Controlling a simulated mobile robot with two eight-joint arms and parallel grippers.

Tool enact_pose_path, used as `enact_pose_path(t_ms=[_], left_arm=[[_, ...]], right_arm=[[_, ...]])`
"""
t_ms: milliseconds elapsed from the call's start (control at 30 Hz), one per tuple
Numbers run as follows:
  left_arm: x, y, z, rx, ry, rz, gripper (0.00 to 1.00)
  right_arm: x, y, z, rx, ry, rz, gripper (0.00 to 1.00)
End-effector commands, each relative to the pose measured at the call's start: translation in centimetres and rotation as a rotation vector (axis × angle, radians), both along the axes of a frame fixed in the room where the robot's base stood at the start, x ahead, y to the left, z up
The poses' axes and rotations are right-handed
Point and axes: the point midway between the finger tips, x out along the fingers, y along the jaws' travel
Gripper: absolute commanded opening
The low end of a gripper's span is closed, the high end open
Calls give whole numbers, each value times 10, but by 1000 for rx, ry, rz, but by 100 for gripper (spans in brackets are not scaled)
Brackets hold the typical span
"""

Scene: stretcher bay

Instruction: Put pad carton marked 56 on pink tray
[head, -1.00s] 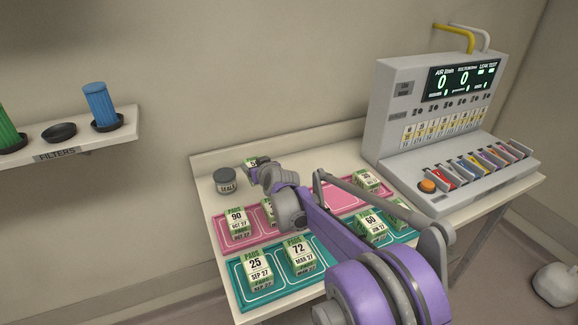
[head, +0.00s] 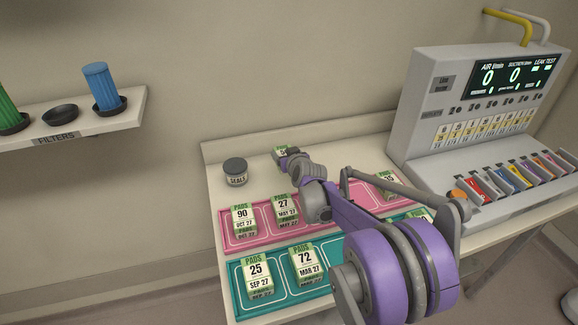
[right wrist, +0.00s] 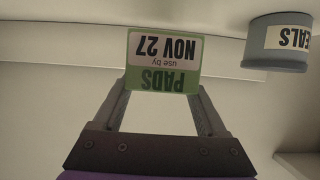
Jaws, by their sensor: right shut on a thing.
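My right gripper (right wrist: 163,85) is shut on a pad carton (right wrist: 164,62), green and white, reading PADS, use by NOV 27, upside down in the right wrist view. In the head view the held carton (head: 281,151) shows at the back of the table, partly behind my gripper (head: 287,158); its number starts with 5 and is partly hidden. The pink tray (head: 264,226) lies in the middle of the table, nearer than the held carton. It bears cartons marked 90 (head: 244,219), 27 (head: 285,208) and 35 (head: 386,183). My arm covers its middle. My left gripper is out of view.
A teal tray (head: 279,276) in front bears cartons 25 (head: 256,274) and 72 (head: 304,264); my arm hides part of it. A SEALS jar (head: 235,174) stands left of the held carton. A grey test console (head: 425,130) stands at the right.

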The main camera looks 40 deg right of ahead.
Motion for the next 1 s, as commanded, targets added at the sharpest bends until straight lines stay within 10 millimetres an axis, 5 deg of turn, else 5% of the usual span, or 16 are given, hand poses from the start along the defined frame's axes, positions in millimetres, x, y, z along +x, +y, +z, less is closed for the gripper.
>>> enact_pose_path(t_ms=[433,800,833,933,1000], left_arm=[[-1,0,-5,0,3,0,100],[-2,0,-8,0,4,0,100],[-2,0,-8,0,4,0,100],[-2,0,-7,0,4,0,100],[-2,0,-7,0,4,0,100]], right_arm=[[0,0,-48,0,-1,0,6],[0,0,-53,0,-1,0,6],[0,0,-53,0,0,0,80],[0,0,-52,0,0,0,98],[0,0,-52,0,0,0,100]])
